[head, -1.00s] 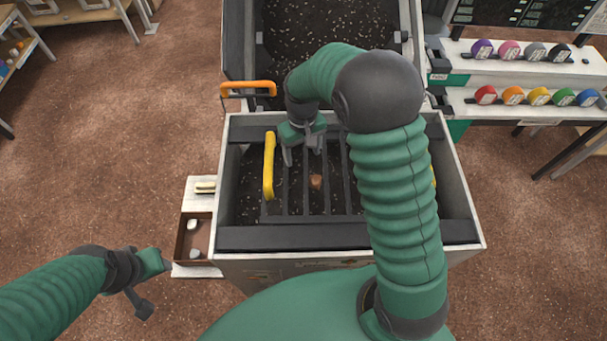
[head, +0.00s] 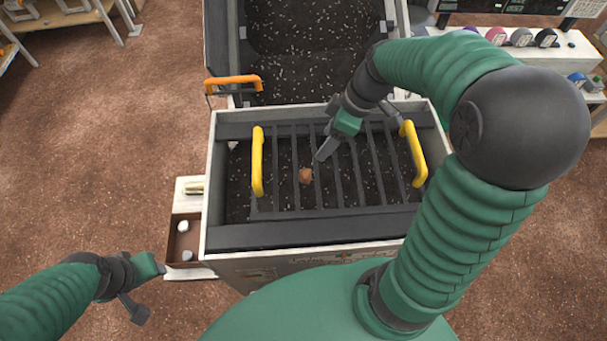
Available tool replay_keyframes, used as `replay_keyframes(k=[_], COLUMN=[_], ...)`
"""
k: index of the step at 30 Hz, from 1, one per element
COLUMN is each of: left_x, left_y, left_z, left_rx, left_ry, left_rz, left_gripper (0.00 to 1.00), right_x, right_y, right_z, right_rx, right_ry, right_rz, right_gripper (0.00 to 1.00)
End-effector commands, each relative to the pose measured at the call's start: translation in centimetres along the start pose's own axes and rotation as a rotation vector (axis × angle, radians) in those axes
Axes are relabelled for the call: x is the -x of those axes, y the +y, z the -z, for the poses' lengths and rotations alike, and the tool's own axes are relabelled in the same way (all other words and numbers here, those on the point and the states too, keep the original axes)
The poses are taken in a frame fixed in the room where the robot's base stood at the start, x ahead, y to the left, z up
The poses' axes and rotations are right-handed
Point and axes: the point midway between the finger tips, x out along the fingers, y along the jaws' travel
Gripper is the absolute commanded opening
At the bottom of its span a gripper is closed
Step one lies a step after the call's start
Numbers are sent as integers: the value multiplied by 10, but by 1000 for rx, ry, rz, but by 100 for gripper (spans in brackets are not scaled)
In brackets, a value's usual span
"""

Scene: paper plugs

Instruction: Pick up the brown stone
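The brown stone (head: 305,175) lies on the dark grate (head: 340,207) inside the large box, between the two yellow handles. My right gripper (head: 320,155) is just right of and behind the stone, above the grate bars, pointing down and left. It appears apart from the stone. I see it side-on, so its finger gap is hidden. My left gripper (head: 147,289) is low at the left, outside the box, with its fingers spread and nothing between them.
Yellow handles (head: 257,162) (head: 413,153) rise from the grate. An orange handle (head: 233,81) sits at the box's back left. A small tray (head: 172,240) with two pale stones (head: 184,227) (head: 187,255) is on the left side. A soil-filled bin (head: 310,50) lies behind.

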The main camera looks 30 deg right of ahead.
Motion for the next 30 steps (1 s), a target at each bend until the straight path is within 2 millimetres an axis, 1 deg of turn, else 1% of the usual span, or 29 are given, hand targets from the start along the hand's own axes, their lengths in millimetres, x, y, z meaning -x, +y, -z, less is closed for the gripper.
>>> replay_keyframes(k=[1,3,5,7,11,15,18,21,23,26,29,30], left_x=[0,0,1,2,8,13,15,16,18,27,37,37], left_y=[0,0,0,0,0,0,0,0,0,0,0,0], left_z=[0,0,0,0,2,3,4,4,4,6,9,9], left_rx=[0,0,0,0,0,0,0,0,0,0,0,0], left_ry=[0,0,0,0,0,0,0,0,0,0,0,0], left_rz=[0,0,0,0,0,0,0,0,0,0,0,0], left_gripper=[41,41,41,41,41,41,41,41,41,41,41,41], right_x=[2,3,1,-7,-38,-75,-97,-110,-114,-124,-141,-150], right_y=[-1,-3,-3,-4,-5,-3,-3,-2,-2,-5,-7,-6], right_z=[-9,-14,-15,-15,-12,-11,-10,-10,-10,-7,-4,-4], right_rx=[48,113,144,155,155,154,155,154,154,154,152,153], right_ry=[20,36,42,44,44,44,44,44,43,43,42,43], right_rz=[-13,-24,-29,-27,-21,-22,-23,-27,-28,-24,-23,-25], right_gripper=[62,62,62,62,62,62,62,62,62,62,62,62])
